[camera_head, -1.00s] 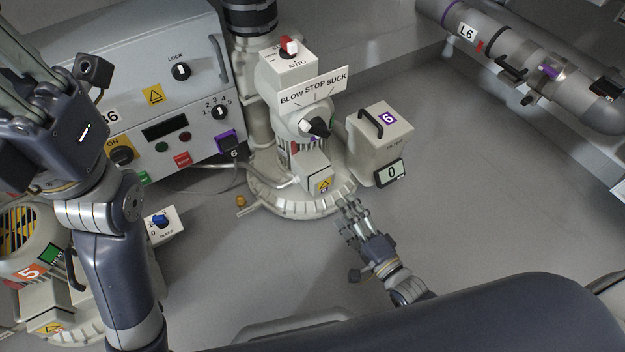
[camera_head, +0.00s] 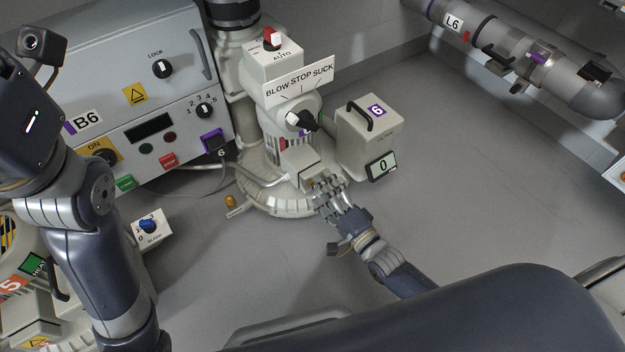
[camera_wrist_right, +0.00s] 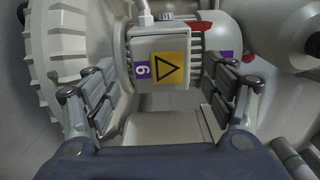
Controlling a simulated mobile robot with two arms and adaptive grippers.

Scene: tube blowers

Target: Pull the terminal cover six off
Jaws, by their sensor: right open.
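Terminal cover six (camera_head: 298,162) is a small pale box low on the front of the blower with the BLOW STOP SUCK sign. In the right wrist view the cover (camera_wrist_right: 158,62) shows a purple 6 label and a yellow warning triangle, and it sits on the blower. My right gripper (camera_head: 326,185) is right in front of it. In the right wrist view the open fingers (camera_wrist_right: 162,90) stand on either side of the cover, with visible gaps. My left arm is at the left edge; its fingers are out of frame.
A pale box with a black handle and purple 6 (camera_head: 368,130) stands close right of the blower. The control cabinet B6 (camera_head: 120,60) is at left, with a cable running to the blower. A pipe marked L6 (camera_head: 500,45) is at upper right. Floor at right is clear.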

